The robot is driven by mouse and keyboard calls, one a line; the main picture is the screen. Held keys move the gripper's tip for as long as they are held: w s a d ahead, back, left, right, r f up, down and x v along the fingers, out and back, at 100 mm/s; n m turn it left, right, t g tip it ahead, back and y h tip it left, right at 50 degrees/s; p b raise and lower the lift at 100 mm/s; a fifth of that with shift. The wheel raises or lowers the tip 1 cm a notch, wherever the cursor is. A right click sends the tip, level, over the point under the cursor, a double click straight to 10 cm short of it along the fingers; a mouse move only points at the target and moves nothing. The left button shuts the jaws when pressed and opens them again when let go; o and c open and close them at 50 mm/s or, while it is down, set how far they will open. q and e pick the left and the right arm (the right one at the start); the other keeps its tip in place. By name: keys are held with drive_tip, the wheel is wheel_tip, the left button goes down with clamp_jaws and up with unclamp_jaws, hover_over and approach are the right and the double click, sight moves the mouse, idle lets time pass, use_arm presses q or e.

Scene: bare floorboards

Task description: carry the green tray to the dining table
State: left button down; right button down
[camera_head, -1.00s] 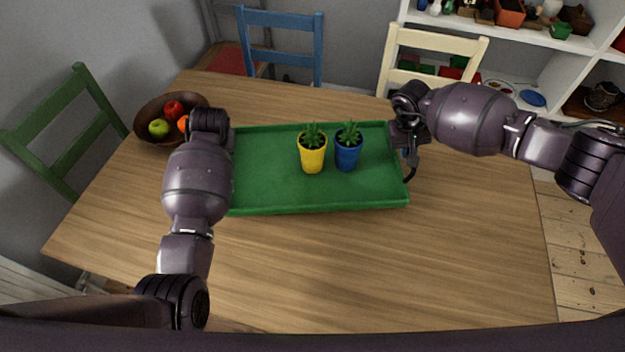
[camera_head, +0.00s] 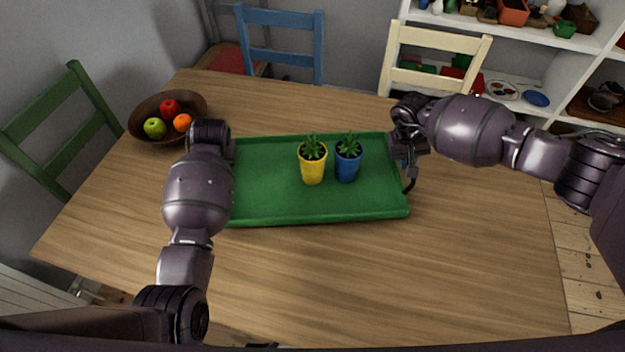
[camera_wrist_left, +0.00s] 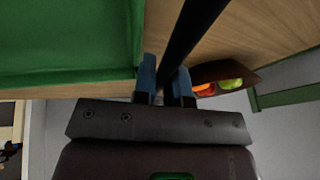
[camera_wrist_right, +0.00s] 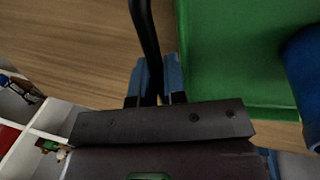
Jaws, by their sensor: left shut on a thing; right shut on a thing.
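The green tray (camera_head: 275,205) is level over the wooden dining table (camera_head: 330,270); I cannot tell whether its underside touches the tabletop. A yellow pot (camera_head: 313,168) and a blue pot (camera_head: 347,167), each with a green plant, stand upright side by side on it. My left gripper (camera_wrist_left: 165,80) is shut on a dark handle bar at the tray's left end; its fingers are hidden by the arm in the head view. My right gripper (camera_wrist_right: 158,80) is shut on a similar bar at the right end.
A brown bowl (camera_head: 143,110) with apples and an orange stands at the table's far left, close to my left wrist. Green, blue (camera_head: 283,45) and cream (camera_head: 437,43) chairs surround the table. White shelves (camera_head: 548,52) stand behind at right. The near tabletop is clear.

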use_arm(q)
drive_tip(key=shift+f, duration=0.3)
use_arm(e)
drive_tip(key=shift+f, duration=0.25)
use_arm(q)
drive_tip(key=c, duration=1.2)
unclamp_jaws()
use_arm(e)
drive_tip(key=c, duration=1.2)
unclamp_jaws()
use_arm(q)
drive_tip(key=shift+o, duration=0.2)
use_arm(e)
drive_tip(key=shift+o, duration=0.2)
use_arm(q)
drive_tip(key=shift+r, duration=0.1)
use_arm(e)
drive_tip(key=shift+a+r, duration=0.1)
drive_tip(key=shift+r, duration=0.45)
use_arm(q)
drive_tip(key=v, duration=1.2)
use_arm(e)
wheel_tip(320, 180, up, 11)
drive_tip(key=a, duration=0.2)
drive_tip(key=shift+f, duration=0.15)
drive_tip(key=shift+a, duration=0.1)
